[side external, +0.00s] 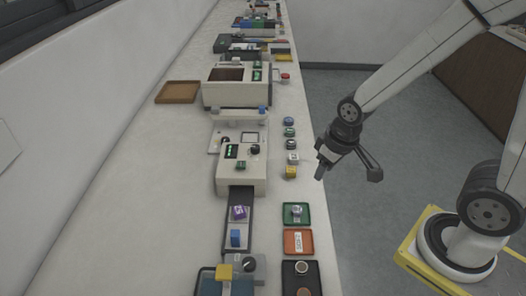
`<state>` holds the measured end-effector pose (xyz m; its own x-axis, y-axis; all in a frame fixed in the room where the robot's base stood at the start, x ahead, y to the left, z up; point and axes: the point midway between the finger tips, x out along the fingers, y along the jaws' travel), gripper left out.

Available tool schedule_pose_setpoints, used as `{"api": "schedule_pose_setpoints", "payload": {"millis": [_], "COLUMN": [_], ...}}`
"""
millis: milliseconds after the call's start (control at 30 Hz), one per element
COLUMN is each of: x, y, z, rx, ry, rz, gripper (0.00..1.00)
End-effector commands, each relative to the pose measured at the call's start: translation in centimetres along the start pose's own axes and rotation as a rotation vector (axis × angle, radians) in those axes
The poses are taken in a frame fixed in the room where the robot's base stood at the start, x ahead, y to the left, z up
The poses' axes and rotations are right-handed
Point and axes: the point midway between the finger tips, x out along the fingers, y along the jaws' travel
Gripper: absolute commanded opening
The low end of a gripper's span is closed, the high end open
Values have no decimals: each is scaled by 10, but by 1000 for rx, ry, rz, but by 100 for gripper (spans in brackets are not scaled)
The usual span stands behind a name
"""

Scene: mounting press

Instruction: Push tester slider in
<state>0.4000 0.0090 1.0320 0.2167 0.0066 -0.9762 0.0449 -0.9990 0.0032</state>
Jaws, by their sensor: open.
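A purple piece (238,212) and a blue block (235,238) sit on the slider. My gripper (346,174) is open and empty, with its fingers spread. It appears to the right of the bench edge and of the slider, apart from both. Its exact height is hard to tell.
Green (295,221), orange (298,252) and black (315,280) trays lie right of the slider. Several small round pieces and a yellow block (291,171) line the bench edge. A yellow-topped device (224,272) stands in front. The bench's left side is largely clear.

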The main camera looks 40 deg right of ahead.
Motion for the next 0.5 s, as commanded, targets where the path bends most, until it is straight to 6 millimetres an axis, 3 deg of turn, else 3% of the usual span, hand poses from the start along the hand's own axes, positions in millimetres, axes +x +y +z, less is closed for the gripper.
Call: {"api": "schedule_pose_setpoints", "payload": {"millis": [267,500], "x": [19,45], "y": [-49,-118], "z": [-35,-60], "rx": [-216,-472], "ry": [-63,-135], "rz": [-31,-60], "gripper": [47,47]}}
